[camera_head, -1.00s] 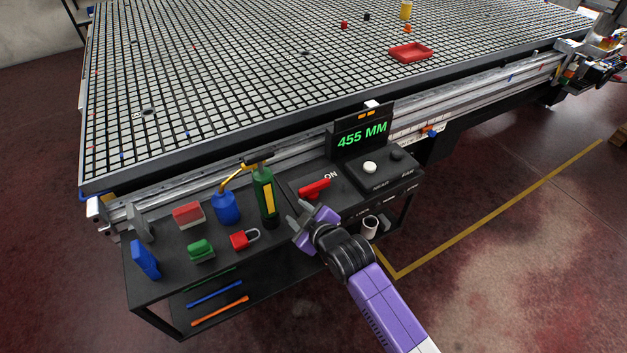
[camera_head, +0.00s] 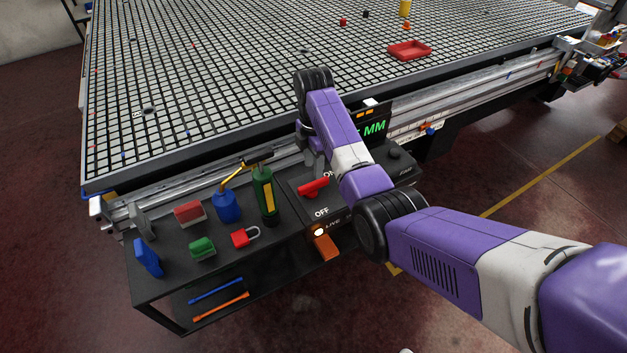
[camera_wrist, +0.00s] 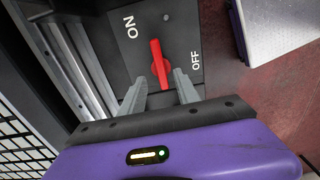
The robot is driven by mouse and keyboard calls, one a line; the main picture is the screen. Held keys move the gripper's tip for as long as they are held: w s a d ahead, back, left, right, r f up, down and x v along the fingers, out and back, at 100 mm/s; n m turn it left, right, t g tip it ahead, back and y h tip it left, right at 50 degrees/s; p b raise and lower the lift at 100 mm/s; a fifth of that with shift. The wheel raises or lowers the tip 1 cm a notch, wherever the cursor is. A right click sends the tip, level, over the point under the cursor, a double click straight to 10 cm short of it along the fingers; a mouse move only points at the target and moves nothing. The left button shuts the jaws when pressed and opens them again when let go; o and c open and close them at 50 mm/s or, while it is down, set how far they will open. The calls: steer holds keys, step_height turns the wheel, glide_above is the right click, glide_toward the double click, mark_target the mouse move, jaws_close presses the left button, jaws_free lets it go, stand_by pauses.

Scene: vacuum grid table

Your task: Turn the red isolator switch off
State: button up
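The red isolator switch (camera_head: 314,187) sits on a dark panel on the cart, with its handle lying between the ON and OFF labels. In the wrist view the red handle (camera_wrist: 157,58) stands nearly upright in the picture, with ON to its upper left and OFF to its right. My gripper (camera_wrist: 160,84) is open, with one finger on each side of the handle's near end. I cannot tell whether either finger touches it. In the head view my gripper (camera_head: 313,158) points down just behind the switch, its fingers partly hidden by my arm.
A lit lamp (camera_head: 319,232) marked LIVE is below OFF. A green-and-yellow cylinder (camera_head: 265,192), blue bottle (camera_head: 228,206) and red padlock (camera_head: 245,237) stand left of the switch. The display (camera_head: 375,129) is partly covered by my arm. The grid table (camera_head: 230,75) lies behind.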

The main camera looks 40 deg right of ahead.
mark_target(314, 183)
steer(key=shift+f, duration=3.6)
jaws_close()
